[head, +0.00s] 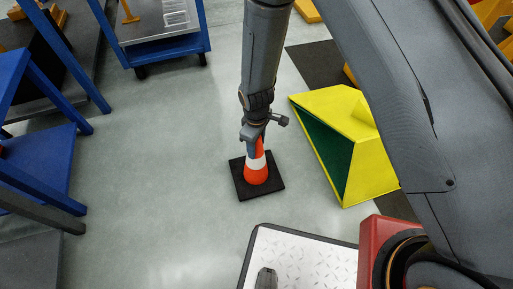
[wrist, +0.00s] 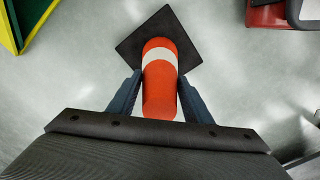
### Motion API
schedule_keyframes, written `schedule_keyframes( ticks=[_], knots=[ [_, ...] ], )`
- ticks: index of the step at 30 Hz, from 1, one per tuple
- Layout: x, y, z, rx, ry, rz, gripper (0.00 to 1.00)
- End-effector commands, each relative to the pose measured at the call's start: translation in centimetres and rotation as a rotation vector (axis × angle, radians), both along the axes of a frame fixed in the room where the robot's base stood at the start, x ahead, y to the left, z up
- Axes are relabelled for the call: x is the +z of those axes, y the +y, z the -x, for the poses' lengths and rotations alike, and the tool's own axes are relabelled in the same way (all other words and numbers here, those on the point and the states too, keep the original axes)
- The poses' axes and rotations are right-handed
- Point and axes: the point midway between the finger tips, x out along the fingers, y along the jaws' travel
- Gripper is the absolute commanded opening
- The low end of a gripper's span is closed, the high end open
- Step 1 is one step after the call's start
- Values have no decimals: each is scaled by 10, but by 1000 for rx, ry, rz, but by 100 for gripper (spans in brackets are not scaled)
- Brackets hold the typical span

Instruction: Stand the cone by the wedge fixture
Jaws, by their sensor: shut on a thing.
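The orange cone (head: 256,174) has a white band and a black square base (head: 243,188). It is upright, on or just above the grey floor; I cannot tell which. My gripper (head: 254,134) reaches down from above and is shut on the upper part of the cone. In the wrist view the two dark fingers (wrist: 157,98) lie on either side of the cone (wrist: 160,82), with its base (wrist: 134,46) beyond. The yellow wedge fixture (head: 375,165), with a dark green face, stands right of the cone with a gap between. Its corner shows in the wrist view (wrist: 33,14).
A blue cart (head: 165,48) stands at the upper left, and blue frames (head: 35,165) line the left side. A dark mat (head: 318,64) lies behind the wedge. My own platform is at the bottom. The floor left of the cone is clear.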

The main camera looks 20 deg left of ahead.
Motion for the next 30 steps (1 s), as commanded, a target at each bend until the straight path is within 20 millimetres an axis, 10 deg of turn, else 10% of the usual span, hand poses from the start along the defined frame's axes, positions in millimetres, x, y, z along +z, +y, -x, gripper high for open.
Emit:
schedule_keyframes(
  ticks=[14,15,17,30],
  knots=[
    [-16,0,0,0,0,0,0],
    [-16,0,0,0,0,1,52],
    [-16,0,0,0,0,1,62],
    [-5,0,0,0,-1,-1,64]
  ],
)
